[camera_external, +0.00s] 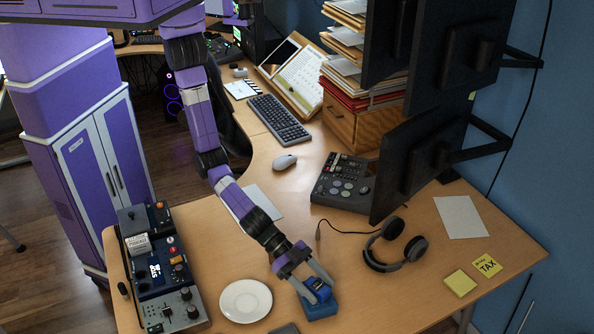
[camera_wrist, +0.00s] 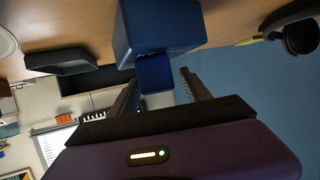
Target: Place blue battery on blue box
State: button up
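The blue box (camera_external: 320,309) stands on the desk near the front edge; in the wrist view its blue side (camera_wrist: 160,32) fills the top middle. The blue battery (camera_external: 318,288) is at the top of the box and appears to rest on it. In the wrist view the battery (camera_wrist: 155,74) meets the box's edge. My gripper (camera_external: 316,284) is over the box with one finger on each side of the battery. In the wrist view my gripper (camera_wrist: 159,77) has its fingers spread, with a visible gap between the right finger and the battery. The battery's underside is hidden.
A white plate (camera_external: 246,301) lies left of the box, beside a control panel (camera_external: 160,270). Black headphones (camera_external: 396,247) and yellow sticky notes (camera_external: 460,283) lie to the right. A monitor (camera_external: 418,165) and a black console (camera_external: 343,183) stand behind.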

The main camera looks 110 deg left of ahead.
jog(key=shift+r, duration=0.1)
